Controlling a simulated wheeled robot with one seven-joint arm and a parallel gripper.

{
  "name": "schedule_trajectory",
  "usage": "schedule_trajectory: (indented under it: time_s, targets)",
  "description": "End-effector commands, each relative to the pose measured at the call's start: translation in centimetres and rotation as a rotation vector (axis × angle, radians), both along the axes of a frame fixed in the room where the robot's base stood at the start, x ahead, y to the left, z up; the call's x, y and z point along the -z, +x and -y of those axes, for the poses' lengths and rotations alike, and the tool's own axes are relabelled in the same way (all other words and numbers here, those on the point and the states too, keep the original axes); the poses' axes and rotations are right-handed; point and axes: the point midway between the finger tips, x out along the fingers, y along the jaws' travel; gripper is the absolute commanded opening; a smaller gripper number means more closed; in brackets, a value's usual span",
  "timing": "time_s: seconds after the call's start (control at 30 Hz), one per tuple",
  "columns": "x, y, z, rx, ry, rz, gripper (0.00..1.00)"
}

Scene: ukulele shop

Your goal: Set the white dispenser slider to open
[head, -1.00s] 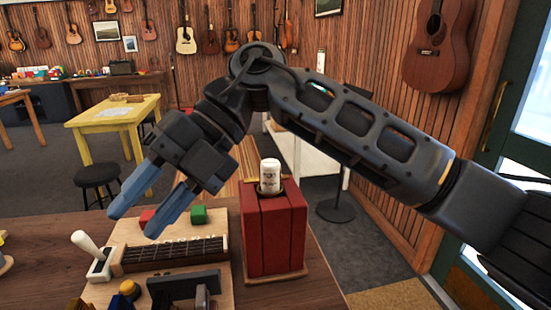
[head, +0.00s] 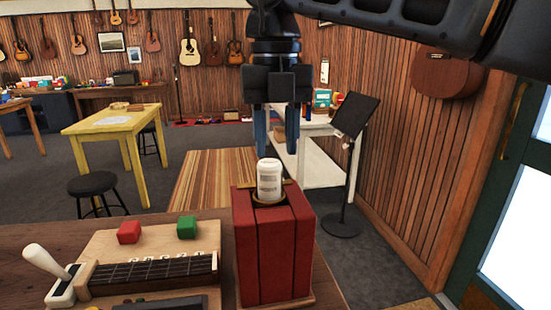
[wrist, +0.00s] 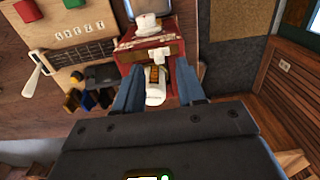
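A red dispenser box (head: 270,245) stands on the bench, with a white labelled bottle (head: 269,181) upright in its top. In the wrist view, the box (wrist: 140,52) shows between and beyond my fingers. A white slider-like part (wrist: 161,56) is on its near face, beside a yellow-brown strip and another white piece (wrist: 155,96) below. I cannot tell the slider's setting. My gripper (head: 280,150) points down, above and apparently behind the box in the head view. Its blue fingers are apart, and it also shows in the wrist view (wrist: 158,82). Contact with the white parts is unclear.
Left of the box is a wooden board (head: 155,238) with a fretboard, a white-handled lever (head: 48,262), a red block (head: 130,232) and a green block (head: 187,227). A black music stand (head: 355,118) and a white table (head: 330,168) stand behind.

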Motion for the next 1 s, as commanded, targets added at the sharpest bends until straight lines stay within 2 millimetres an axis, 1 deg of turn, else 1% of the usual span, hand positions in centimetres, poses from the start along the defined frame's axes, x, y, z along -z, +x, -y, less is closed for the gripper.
schedule_trajectory:
  time_s: [0.03,0.1,0.23,0.4,0.6,0.67,1.0]
  targets:
    - [0.8,-0.1,0.0,-0.002,0.001,-0.003,0.39]
    - [1.8,-0.1,0.0,-0.001,0.001,-0.002,0.39]
    - [3.0,-0.1,0.0,-0.002,0.002,-0.003,0.39]
    - [3.7,-0.1,-0.1,-0.003,0.002,0.0,0.39]
    - [3.7,-0.1,-0.1,-0.003,0.002,0.0,0.39]
    - [3.7,-0.1,-0.1,-0.003,0.002,-0.001,0.35]
    - [3.7,-0.1,-0.1,-0.003,0.003,-0.001,0.02]
